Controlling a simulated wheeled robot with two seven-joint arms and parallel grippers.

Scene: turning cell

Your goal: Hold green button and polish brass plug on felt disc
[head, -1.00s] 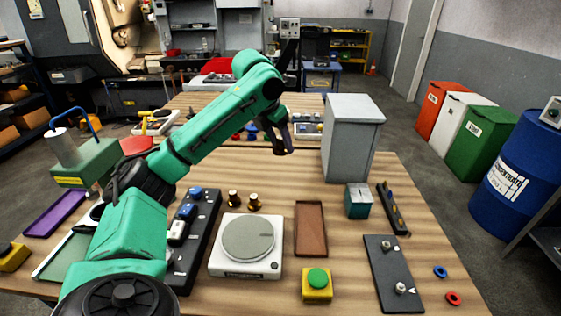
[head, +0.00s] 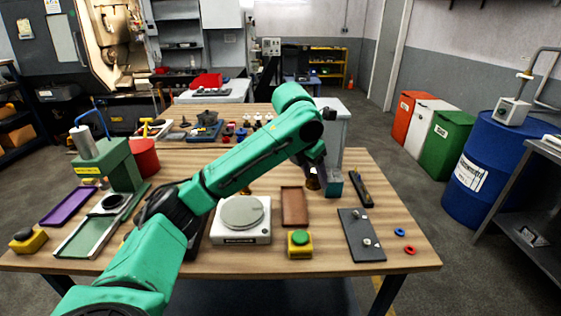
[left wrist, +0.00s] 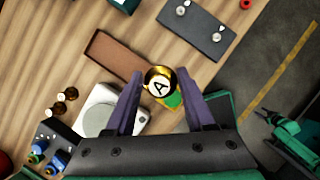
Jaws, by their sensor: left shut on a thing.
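A brass plug (left wrist: 160,82) with a white end marked A is between the fingers of my left gripper (left wrist: 163,100); the gripper is shut on it. In the head view the held plug (head: 313,180) is in front of a small teal block, raised above the table. The green button (head: 299,237) sits on a yellow box at the table's front. In the left wrist view the plug partly covers the button (left wrist: 174,100). The grey felt disc (head: 242,212) lies on a white square machine left of the button; nothing rests on it. A green and dark gripper, apparently my right (left wrist: 278,118), shows over the floor.
A brown tray (head: 294,207) lies between the disc machine and the teal block (head: 333,183). A dark plate with knobs (head: 361,235) is at right. A tall grey box (head: 338,130) stands behind my left gripper. More brass pieces (left wrist: 66,98) stand near the machine.

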